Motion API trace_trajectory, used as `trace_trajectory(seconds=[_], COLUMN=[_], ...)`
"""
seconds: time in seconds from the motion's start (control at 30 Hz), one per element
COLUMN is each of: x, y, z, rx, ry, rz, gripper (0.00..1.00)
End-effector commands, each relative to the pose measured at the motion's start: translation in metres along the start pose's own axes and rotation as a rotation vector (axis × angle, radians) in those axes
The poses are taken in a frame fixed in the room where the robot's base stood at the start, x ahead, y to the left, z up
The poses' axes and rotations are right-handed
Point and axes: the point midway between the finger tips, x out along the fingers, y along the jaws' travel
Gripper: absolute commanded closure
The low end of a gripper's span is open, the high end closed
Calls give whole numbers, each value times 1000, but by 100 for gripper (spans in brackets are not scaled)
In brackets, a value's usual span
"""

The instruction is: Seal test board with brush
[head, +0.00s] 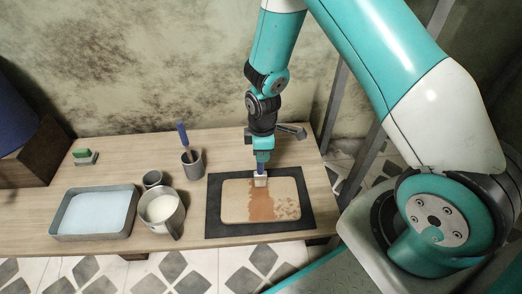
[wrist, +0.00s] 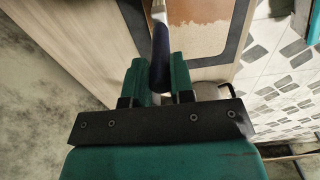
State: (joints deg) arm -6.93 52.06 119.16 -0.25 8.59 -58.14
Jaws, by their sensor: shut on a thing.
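My gripper (head: 261,167) is shut on the blue handle of a brush (head: 260,181), with its pale head pointing down. In the wrist view the gripper (wrist: 161,77) has its green fingers on either side of the dark blue brush handle (wrist: 160,50). The brush head is at the far middle edge of the tan test board (head: 236,190); I cannot tell whether the bristles touch it. The board lies on a dark mat (head: 216,229). It has a reddish-brown band down its middle and reddish patches at its right, and its left part is pale tan.
A tray (head: 128,222) of pale blue liquid, a pitcher (head: 176,218) of cream liquid, a small cup (head: 152,178) and a grey holder (head: 193,166) with a blue-handled tool stand left of the mat. A green-topped block (head: 82,155) lies at the back left. The wall is behind the table.

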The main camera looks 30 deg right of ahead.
Motion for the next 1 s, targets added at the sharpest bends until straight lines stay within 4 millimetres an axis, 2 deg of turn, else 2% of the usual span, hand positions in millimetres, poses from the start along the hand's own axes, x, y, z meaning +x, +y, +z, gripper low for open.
trace_trajectory(seconds=[0.4,0.77,1.0], x=[0,1,1], y=[0,2,16], z=[28,29,28], rx=[1,1,2], ry=[0,0,0], rz=[-1,0,0], gripper=[100,100,100])
